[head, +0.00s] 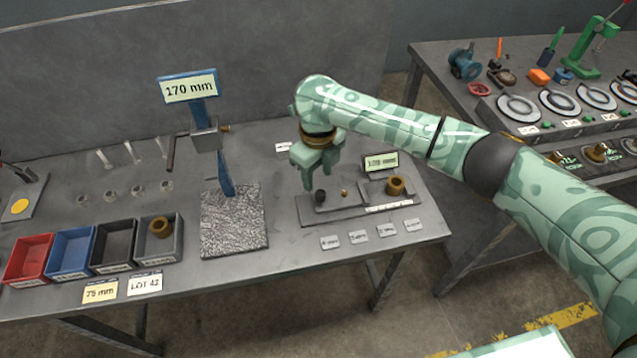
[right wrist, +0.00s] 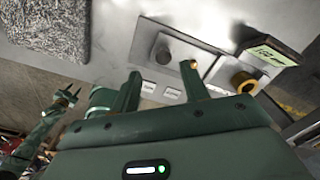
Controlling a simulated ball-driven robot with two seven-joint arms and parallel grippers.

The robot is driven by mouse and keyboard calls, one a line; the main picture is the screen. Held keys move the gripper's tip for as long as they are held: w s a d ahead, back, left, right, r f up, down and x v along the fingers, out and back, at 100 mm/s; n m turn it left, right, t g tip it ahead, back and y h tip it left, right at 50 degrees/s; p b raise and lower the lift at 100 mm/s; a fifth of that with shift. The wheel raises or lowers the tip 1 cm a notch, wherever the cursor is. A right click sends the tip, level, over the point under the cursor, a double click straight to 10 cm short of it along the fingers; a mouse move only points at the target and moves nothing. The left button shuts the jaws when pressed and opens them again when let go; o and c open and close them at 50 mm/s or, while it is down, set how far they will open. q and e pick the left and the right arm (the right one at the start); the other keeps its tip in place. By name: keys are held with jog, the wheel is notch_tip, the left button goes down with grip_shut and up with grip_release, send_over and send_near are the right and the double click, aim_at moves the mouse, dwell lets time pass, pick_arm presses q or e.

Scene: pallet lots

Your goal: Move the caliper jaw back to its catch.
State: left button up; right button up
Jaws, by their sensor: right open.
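A low grey caliper fixture (head: 360,212) lies on the right part of the bench. I take the grey block with the dark round knob (head: 320,196) at its left end as the caliper jaw; it also shows in the right wrist view (right wrist: 165,48). A small brass pin (head: 344,193) stands right of it, then a brass ring (head: 396,187). I cannot make out the catch. My right gripper (head: 317,176) is open and empty, pointing down above the jaw end, apart from it in the right wrist view (right wrist: 160,72). My left gripper (right wrist: 68,97) seems to show small in the right wrist view.
A small display (head: 380,161) stands behind the ring. Several label tags (head: 360,236) lie in front. A stand with a 170 mm sign (head: 190,87) rises from a speckled plate (head: 234,235) to the left. Bins (head: 72,250) stand further left; one holds a brass ring (head: 159,228).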

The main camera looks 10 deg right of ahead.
notch_tip(320, 180, up, 10)
jog(key=p, duration=0.2)
jog(key=shift+f+p, duration=0.15)
jog(key=shift+p, duration=0.2)
